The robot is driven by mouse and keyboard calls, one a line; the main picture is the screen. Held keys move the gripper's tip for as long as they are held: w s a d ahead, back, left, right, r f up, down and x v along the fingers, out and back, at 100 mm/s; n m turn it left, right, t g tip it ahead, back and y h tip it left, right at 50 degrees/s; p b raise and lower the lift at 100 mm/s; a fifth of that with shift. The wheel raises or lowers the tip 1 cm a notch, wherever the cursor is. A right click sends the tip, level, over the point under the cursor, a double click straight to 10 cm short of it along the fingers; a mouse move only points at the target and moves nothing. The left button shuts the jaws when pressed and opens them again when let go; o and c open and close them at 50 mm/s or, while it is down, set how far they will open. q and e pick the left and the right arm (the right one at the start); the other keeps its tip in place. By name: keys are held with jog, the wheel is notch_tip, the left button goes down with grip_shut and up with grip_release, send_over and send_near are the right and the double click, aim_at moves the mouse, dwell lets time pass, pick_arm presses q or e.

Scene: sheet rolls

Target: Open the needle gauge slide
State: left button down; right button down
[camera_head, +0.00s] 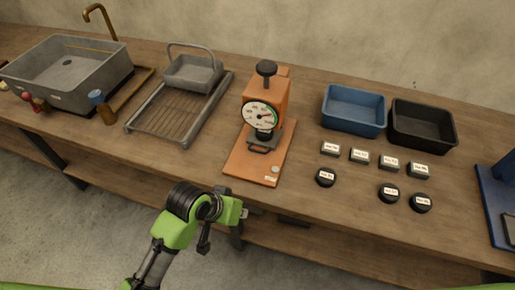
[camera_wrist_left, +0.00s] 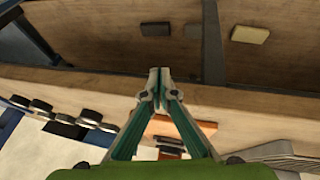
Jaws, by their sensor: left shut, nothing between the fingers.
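The orange needle gauge (camera_head: 280,97) stands on its orange base plate (camera_head: 247,165) at the middle of the bench. It has a round white dial (camera_head: 259,115), a black knob (camera_head: 266,68) on top and a dark handle-like part (camera_head: 262,149) low at its front. Which part is the slide is hard to tell. My left gripper (camera_head: 244,212) is at the bench's front edge, in front of the base plate and apart from it. Its fingertips (camera_wrist_left: 158,76) meet with nothing between them. Part of the orange base (camera_wrist_left: 172,127) shows behind the fingers. My right gripper is out of view.
Several labelled dark pieces (camera_head: 389,193) lie right of the gauge, before a blue bin (camera_head: 354,107) and a black bin (camera_head: 423,122). A drying rack (camera_head: 165,115) with a grey basket (camera_head: 193,72) and a sink (camera_head: 70,70) are on the left.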

pick_arm(q)
jog(key=shift+m+g, duration=0.3)
jog(key=shift+m, duration=0.5)
jog(key=w+d+r, duration=0.3)
jog(key=w, duration=0.1)
jog(key=w+d+r, duration=0.4)
jog(key=shift+d+r, duration=0.2)
jog(key=shift+r, duration=0.1)
jog(key=shift+y, duration=0.5)
jog(key=w+r, duration=0.1)
jog(key=w, duration=0.1)
jog(key=w+r, duration=0.2)
jog(key=shift+a, duration=0.2)
jog(key=n+y, duration=0.1)
jog(key=y, duration=0.1)
send_near(258, 144)
notch_tip(258, 144, up, 3)
jog(key=s, duration=0.3)
jog(key=x, duration=0.7)
jog(key=p+x, duration=0.1)
jog(key=x, duration=0.2)
jog(key=shift+w, duration=0.4)
